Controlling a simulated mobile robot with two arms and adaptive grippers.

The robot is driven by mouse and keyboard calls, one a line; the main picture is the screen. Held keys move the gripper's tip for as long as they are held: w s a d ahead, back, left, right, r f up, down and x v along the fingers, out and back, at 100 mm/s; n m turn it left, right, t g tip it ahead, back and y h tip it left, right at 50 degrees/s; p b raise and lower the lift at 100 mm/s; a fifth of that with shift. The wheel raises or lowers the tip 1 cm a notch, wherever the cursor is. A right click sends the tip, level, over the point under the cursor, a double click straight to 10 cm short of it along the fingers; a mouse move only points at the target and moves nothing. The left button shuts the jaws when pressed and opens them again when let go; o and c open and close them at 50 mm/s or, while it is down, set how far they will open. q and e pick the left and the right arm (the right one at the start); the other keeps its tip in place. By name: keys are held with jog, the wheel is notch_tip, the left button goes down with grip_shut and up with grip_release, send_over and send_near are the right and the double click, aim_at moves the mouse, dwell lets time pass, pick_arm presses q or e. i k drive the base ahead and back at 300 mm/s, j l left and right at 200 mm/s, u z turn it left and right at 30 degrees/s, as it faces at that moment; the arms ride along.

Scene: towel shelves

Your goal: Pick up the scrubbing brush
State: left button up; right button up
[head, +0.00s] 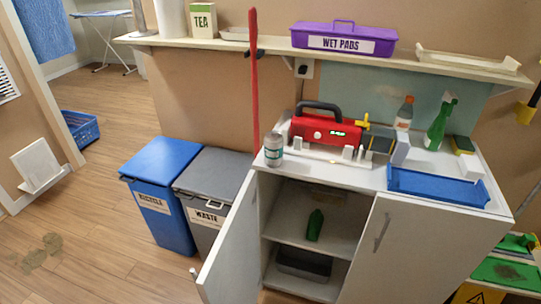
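I cannot pick out a scrubbing brush for certain. A small dark block with yellow at its side (380,143) sits on the cabinet top behind a pale upright block, too small to identify. Neither of my grippers shows in the head view.
A white cabinet (375,247) has its left door (229,245) swung open. On top stand a red toolbox-like case (326,131), a grey can (274,150), bottles and a blue tray (437,186).

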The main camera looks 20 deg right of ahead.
aim_at(316, 219)
jog(key=l+z, duration=0.1)
jog(key=z, duration=0.95)
